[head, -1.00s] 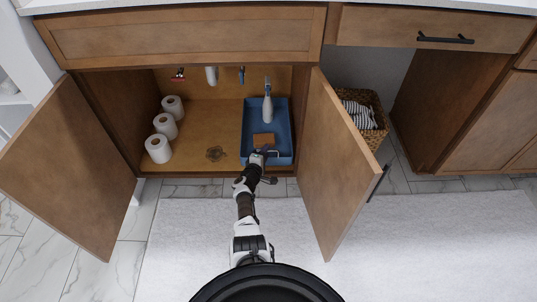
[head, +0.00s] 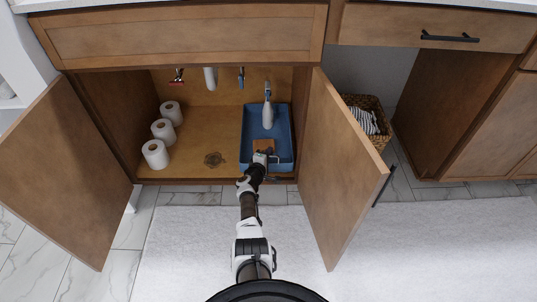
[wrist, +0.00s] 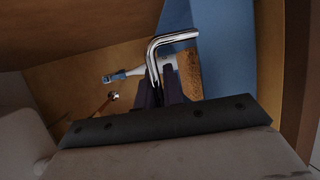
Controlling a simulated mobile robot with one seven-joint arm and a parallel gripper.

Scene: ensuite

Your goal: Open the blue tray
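The blue tray (head: 246,140) sits inside the open under-sink cabinet, at its right side. A spray bottle (head: 267,113) and a brown block (head: 263,145) are in it. My gripper (head: 262,157) is at the tray's front end. In the wrist view, the two dark fingers of my gripper (wrist: 161,88) are close together on either side of a bent chrome bar (wrist: 173,42), which looks like the tray's handle. The bar fills the gap between them. The tray's blue wall (wrist: 228,45) is beside the bar. The bar's lower end is hidden by the fingers.
Both cabinet doors stand open, the left door (head: 65,175) and the right door (head: 338,170), which is close to my arm. Several toilet paper rolls (head: 155,154) stand on the cabinet floor's left. A wicker basket (head: 378,140) is outside to the right.

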